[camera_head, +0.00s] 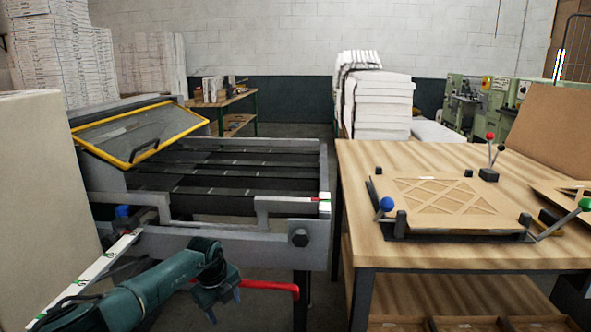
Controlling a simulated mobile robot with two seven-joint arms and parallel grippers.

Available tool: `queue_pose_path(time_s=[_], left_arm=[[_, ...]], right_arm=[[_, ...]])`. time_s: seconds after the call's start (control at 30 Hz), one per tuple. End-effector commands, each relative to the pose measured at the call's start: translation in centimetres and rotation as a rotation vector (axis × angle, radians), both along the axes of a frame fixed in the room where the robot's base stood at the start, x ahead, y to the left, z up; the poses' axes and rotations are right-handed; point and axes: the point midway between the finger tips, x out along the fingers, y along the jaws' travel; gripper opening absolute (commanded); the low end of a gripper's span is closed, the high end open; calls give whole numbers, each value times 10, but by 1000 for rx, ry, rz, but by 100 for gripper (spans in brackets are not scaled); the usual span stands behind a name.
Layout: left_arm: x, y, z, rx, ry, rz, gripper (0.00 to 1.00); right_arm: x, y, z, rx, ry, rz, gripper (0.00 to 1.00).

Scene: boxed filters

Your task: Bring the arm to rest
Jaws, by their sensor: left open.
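My left arm, teal and dark, comes in from the lower left, low in front of the machine. My left gripper (224,306) is open, with its fingers pointing downward. I see nothing between the fingers. A red bar (270,286) shows just right of the gripper; I cannot tell whether they touch. My right gripper is not in view.
A grey machine with a black belt bed (235,170) and a yellow-framed cover (140,132) stands behind the arm. A wooden table (385,230) at right bears a fixture with a lattice-patterned cardboard piece (440,217). A large pale box (45,190) stands at left.

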Motion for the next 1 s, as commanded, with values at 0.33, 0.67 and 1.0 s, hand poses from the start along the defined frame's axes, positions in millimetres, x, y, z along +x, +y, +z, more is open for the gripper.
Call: queue_pose_path(time_s=[0.33, 0.67, 1.0], left_arm=[[-126, -218, -43, -913, -51, -100, 58], [-186, -212, 14, -1506, -262, 562, 58], [-281, -77, -16, -1392, -251, 1435, 58]], right_arm=[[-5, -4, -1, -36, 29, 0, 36], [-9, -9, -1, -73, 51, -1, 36], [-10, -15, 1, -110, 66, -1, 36]])
